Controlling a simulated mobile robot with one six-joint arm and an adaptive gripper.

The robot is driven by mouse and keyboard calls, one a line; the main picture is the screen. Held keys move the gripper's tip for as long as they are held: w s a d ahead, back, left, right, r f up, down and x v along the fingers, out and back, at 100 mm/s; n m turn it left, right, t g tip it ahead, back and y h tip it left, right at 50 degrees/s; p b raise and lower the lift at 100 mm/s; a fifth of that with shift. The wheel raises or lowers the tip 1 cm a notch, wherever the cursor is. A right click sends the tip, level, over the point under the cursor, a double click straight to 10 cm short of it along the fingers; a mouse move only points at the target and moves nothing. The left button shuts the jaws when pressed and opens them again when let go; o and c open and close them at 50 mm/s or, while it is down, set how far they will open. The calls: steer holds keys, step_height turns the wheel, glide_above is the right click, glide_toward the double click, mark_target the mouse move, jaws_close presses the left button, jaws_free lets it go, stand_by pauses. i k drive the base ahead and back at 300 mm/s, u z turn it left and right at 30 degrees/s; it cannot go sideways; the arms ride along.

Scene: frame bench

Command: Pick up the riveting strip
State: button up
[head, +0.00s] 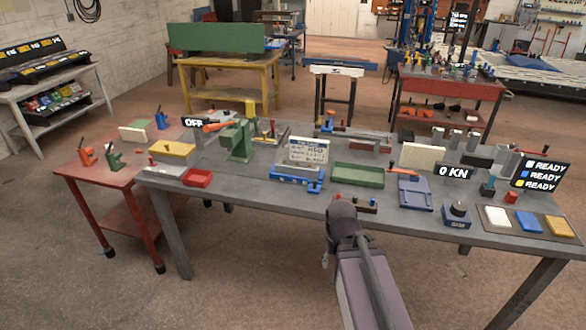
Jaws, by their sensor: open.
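I cannot tell for sure which thing is the riveting strip. A short brown strip (355,207) with small red, blue and green parts on it lies at the front edge of the grey bench (300,193), right by my arm. A longer brown and grey strip-like piece (357,140) lies at the back of the bench. What seems to be the tip of my gripper (325,260) shows small beside my dark wrist, in front of and below the bench edge. It is open, with nothing seen in it; most of it is hidden.
Around the front strip are a blue fixture (296,178), a green tray (358,176), a blue clipboard-like plate (415,194) and a blue knob box (457,215). A green press (237,139) stands at left. A red side table (97,178) adjoins the bench. Floor in front is clear.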

mark_target(311, 171)
steer(key=i, duration=0.9)
steer(key=z, duration=0.05)
